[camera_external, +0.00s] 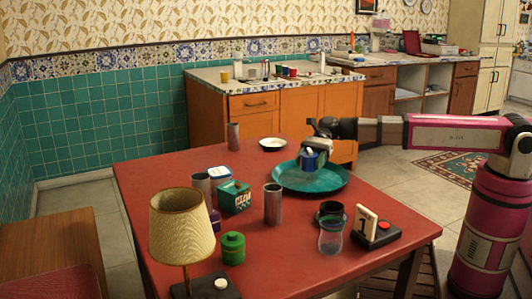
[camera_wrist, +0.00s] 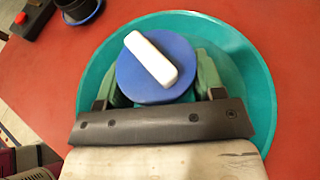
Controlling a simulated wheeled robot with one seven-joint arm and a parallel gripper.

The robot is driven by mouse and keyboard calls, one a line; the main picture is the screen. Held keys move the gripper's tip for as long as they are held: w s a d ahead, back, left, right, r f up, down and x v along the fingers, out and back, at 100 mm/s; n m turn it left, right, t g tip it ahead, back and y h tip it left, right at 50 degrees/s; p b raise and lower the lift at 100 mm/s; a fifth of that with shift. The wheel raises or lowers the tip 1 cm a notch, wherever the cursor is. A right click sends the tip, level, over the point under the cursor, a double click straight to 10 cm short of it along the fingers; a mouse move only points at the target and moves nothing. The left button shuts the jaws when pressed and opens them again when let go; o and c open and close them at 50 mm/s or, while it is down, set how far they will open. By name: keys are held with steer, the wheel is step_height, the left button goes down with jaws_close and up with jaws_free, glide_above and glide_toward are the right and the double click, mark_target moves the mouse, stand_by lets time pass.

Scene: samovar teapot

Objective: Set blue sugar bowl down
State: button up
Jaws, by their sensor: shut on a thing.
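The blue sugar bowl (camera_external: 309,160) is between the fingers of my gripper (camera_external: 312,152) in the external view. In the wrist view the bowl's round blue top (camera_wrist: 140,82) with a white bar-shaped handle sits between the two green fingers of my gripper (camera_wrist: 157,82), which are shut on it. The bowl is over the teal round tray (camera_external: 330,182) on the red table. The tray also shows around the bowl in the wrist view (camera_wrist: 235,50). I cannot tell whether the bowl's base touches the tray, as its underside is hidden.
A metal cylinder (camera_external: 273,204) stands left of the tray, and a white saucer (camera_external: 273,144) lies behind it. A glass (camera_external: 331,238), a black bowl and a black block with a red button (camera_external: 376,236) are in front. A lamp (camera_external: 181,228) and green canister (camera_external: 233,248) stand front left.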

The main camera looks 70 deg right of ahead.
mark_target(309, 180)
steer(key=shift+f, duration=1.9)
steer(key=shift+f, duration=0.1)
steer(key=o, duration=1)
steer(key=shift+o, duration=0.2)
steer(key=shift+d+r, duration=0.1)
steer(key=shift+r, duration=0.1)
steer(key=v, duration=1.1)
steer(key=shift+s+d+r, duration=0.1)
steer(key=shift+s+d, duration=0.1)
steer(key=shift+d, duration=0.15)
